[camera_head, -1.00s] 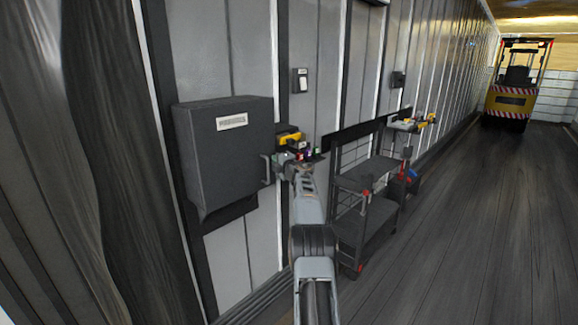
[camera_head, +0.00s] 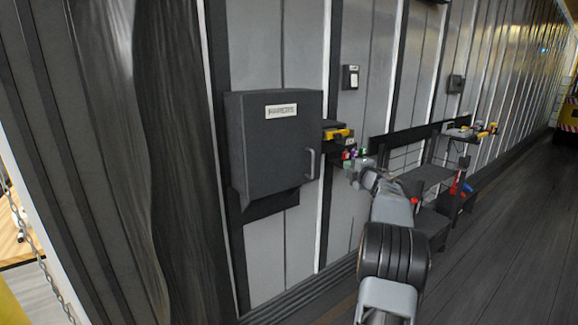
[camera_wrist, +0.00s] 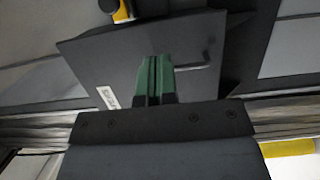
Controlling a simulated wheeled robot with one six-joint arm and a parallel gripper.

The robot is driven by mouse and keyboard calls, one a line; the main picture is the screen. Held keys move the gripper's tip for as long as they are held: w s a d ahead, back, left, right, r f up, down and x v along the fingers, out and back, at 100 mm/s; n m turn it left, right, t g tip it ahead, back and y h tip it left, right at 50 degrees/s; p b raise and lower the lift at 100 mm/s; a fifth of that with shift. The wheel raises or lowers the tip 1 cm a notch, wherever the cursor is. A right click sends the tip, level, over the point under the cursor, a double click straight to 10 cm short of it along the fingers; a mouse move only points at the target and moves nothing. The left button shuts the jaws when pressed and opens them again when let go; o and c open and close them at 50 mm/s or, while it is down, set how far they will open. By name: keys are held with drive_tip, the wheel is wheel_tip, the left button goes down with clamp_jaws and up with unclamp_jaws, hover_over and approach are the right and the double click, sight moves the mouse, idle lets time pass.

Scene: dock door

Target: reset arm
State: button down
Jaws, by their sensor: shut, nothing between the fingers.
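My gripper (camera_wrist: 154,78) shows in the wrist view as two green fingers pressed together, with nothing between them. In the head view my arm reaches up from the bottom right, and its far end is in front of the wall, to the right of the dark grey wall box. That box (camera_head: 265,150) has a white label and a handle (camera_head: 312,163) on its right side, and its door looks closed. In the wrist view the box (camera_wrist: 100,55) lies beyond the fingers, apart as far as I can tell.
A small shelf with a yellow item (camera_head: 337,134) is right of the box. A wall switch (camera_head: 350,77) is above it. A dark cart (camera_head: 430,173) stands along the wall behind my arm. The wooden floor (camera_head: 500,240) at right is clear.

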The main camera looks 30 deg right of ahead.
drive_tip(key=s+d+f+m+g+h, duration=0.55)
drive_tip(key=f+m, duration=0.25)
drive_tip(key=m, duration=0.2)
drive_tip(key=s+a+f+m+g+p, duration=0.2)
drive_tip(key=s+a+f+m+g, duration=0.15)
drive_tip(key=a+m+g, duration=0.35)
drive_tip(key=s+a+y+p, duration=0.2)
drive_tip(key=s+a, duration=0.4)
drive_tip(key=a, duration=0.8)
drive_tip(key=s+a+r+g+y+p, duration=0.1)
drive_tip(key=s+a, duration=0.5)
drive_tip(key=a, duration=0.8)
drive_tip(key=s+a+r+n+y+p, duration=0.1)
drive_tip(key=s+a+y+p, duration=0.2)
drive_tip(key=a, duration=1.1)
drive_tip(key=s+y, duration=0.2)
drive_tip(key=s, duration=0.2)
drive_tip(key=shift+a+r+g, duration=0.25)
drive_tip(key=shift+a+g, duration=0.1)
drive_tip(key=shift+w+d+y, duration=0.1)
drive_tip(key=shift+y, duration=0.15)
